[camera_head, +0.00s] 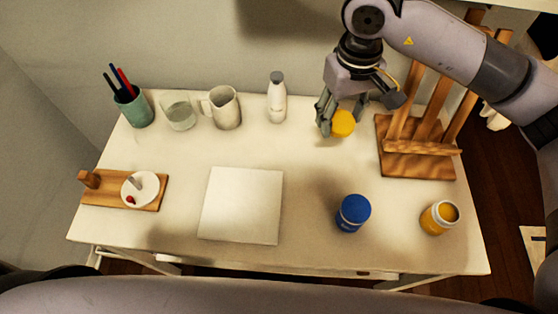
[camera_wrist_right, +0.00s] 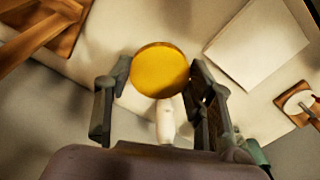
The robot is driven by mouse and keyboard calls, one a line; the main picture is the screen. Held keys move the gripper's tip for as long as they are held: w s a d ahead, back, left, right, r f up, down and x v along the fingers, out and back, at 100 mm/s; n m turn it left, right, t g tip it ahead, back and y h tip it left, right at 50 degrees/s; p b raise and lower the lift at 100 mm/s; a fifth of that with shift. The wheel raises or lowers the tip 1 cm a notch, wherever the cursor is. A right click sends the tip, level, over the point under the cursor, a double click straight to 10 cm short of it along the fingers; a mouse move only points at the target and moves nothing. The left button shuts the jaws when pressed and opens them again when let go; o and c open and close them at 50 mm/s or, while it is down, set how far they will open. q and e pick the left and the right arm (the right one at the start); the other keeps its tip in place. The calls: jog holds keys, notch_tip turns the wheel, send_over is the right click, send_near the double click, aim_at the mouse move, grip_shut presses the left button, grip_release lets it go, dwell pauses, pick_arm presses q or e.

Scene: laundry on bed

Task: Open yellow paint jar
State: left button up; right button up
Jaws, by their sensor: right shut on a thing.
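The yellow paint jar (camera_head: 439,217) stands at the right front of the table in the head view. It has no lid on it, and yellow paint shows through its round mouth. My right gripper (camera_head: 336,118) is shut on the round yellow lid (camera_head: 343,123), near the back of the table and apart from the jar. In the right wrist view the lid (camera_wrist_right: 161,70) sits between the two fingers. Whether the lid touches the table is unclear. My left gripper is in neither view.
A blue jar (camera_head: 352,213) stands left of the yellow jar. A white canvas (camera_head: 242,205) lies at the front middle. A wooden easel (camera_head: 420,165) stands at the right. A bottle (camera_head: 276,98), mug (camera_head: 222,107), glass (camera_head: 180,114) and pen cup (camera_head: 134,107) line the back.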

aim_at(315, 168)
jog(key=shift+w+a+r+n, duration=0.2)
jog(key=shift+w+a+r, duration=0.1)
jog(key=shift+a, duration=0.3)
jog(key=shift+w+a+r+n, duration=0.15)
jog(key=shift+a+r+n, duration=0.1)
jog(key=shift+a, duration=0.35)
jog(key=shift+a+f, duration=0.15)
jog(key=shift+f, duration=0.1)
notch_tip(315, 168, down, 19)
jog(key=p, duration=0.3)
jog(key=shift+s, duration=0.1)
jog(key=shift+f, duration=0.2)
jog(key=shift+f+b, duration=0.15)
jog(key=shift+b, duration=0.2)
jog(key=o, duration=1.3)
